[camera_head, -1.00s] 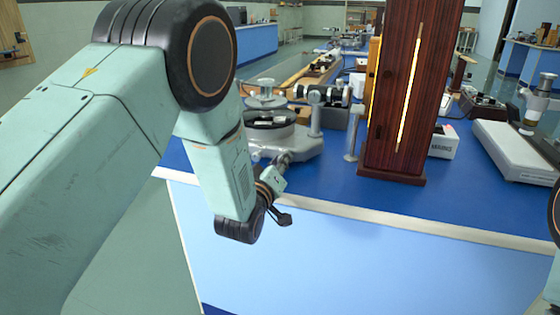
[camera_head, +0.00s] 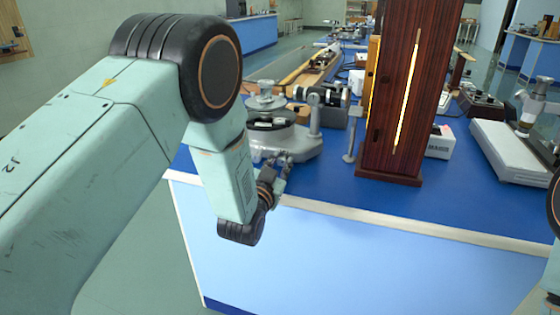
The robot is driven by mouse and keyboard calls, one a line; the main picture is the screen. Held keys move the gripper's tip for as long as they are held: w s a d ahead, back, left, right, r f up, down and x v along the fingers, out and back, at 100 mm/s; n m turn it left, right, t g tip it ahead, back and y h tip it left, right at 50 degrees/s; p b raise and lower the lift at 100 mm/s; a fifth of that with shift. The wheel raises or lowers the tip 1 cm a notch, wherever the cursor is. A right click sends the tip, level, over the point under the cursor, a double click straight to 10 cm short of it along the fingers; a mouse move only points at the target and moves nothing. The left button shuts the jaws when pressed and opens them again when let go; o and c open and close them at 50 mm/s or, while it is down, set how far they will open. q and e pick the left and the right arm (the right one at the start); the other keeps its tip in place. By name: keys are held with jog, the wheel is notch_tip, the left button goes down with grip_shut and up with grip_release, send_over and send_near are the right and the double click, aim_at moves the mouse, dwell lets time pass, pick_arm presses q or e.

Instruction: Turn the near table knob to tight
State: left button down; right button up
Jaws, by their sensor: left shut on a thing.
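The spectrometer (camera_head: 300,143) stands on the blue bench top near its left front corner, with a grey base, a round table and a dark telescope tube. My left gripper (camera_head: 283,164) is at the front side of the spectrometer base, below the round table (camera_head: 265,103). Its fingers are small in view and closed on the near table knob, which they hide. I cannot read the knob's turn or any tight mark. My right gripper is out of view; only a bit of my right arm shows at the right edge.
A tall dark wooden lamp housing (camera_head: 405,90) with a bright slit stands right of the spectrometer. A white-based instrument (camera_head: 515,150) and a small white box (camera_head: 440,143) are further right. The bench's pale front edge (camera_head: 400,223) runs below; the blue top before the housing is clear.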

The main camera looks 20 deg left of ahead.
pick_arm(q)
jog(key=m, duration=0.5)
jog(key=shift+m+p, duration=0.3)
jog(key=shift+p, duration=0.1)
dwell(0.4)
jog(key=c, duration=1.2)
grip_release()
jog(key=shift+o, duration=0.2)
jog(key=s, duration=1.2)
jog(key=shift+a, duration=0.2)
